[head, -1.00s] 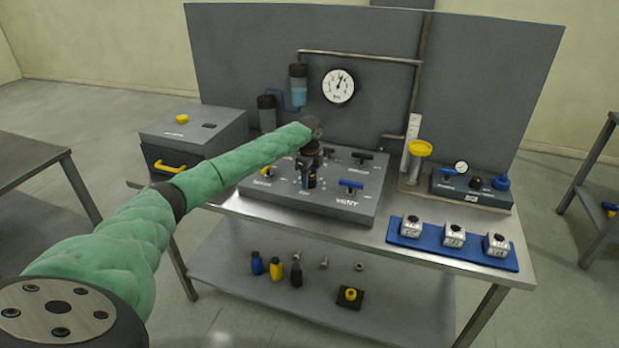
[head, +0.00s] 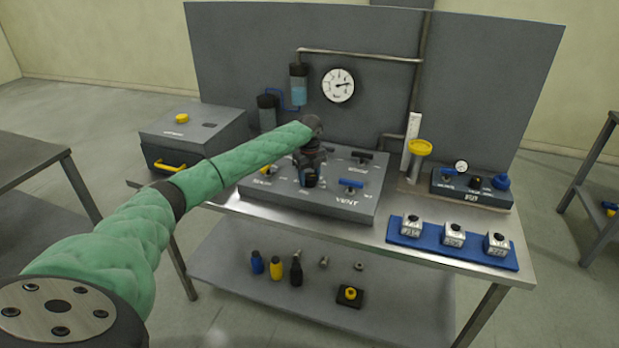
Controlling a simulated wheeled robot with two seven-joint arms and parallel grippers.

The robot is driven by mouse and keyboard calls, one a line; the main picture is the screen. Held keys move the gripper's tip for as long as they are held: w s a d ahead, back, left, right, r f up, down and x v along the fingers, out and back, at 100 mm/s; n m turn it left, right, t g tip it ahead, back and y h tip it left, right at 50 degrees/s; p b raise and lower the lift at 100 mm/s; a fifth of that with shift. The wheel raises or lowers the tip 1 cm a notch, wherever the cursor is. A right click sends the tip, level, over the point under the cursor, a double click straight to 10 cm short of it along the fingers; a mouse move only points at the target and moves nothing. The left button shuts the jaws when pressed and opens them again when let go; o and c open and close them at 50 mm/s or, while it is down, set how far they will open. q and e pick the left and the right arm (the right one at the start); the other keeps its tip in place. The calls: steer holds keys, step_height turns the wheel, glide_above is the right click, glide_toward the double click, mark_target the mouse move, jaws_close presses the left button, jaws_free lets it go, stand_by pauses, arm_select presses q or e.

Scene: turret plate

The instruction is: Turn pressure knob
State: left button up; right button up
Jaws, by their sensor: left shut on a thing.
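My left gripper (head: 308,180) is over the middle of the grey turret plate (head: 345,213), pointing down, and is shut on the pressure knob there. The gripper and wrist hide most of the knob. The plate carries a blue lever handle (head: 351,183) marked VENT, a black lever handle (head: 362,155) behind it and a yellow part (head: 266,170) at the left. A round white gauge (head: 338,86) on the back panel has its needle pointing to the right. My right gripper is not in view.
A grey box with a yellow handle (head: 171,166) stands left of the plate.

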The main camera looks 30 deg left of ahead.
mark_target(310, 176)
arm_select(q)
steer(key=shift+r, duration=0.15)
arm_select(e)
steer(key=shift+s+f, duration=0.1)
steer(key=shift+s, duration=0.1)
arm_select(q)
steer(key=o, duration=1)
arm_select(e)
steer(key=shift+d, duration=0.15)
arm_select(q)
steer(key=shift+r, duration=0.1)
steer(key=shift+r+b, duration=0.35)
steer(key=shift+b, duration=0.05)
step_height(310, 176, up, 5)
steer(key=shift+r+b, duration=0.2)
steer(key=shift+b, duration=0.85)
steer(key=shift+r, duration=0.7)
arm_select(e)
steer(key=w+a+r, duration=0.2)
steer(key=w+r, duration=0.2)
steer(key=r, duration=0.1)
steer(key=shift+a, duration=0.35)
arm_select(q)
steer(key=shift+f, duration=0.1)
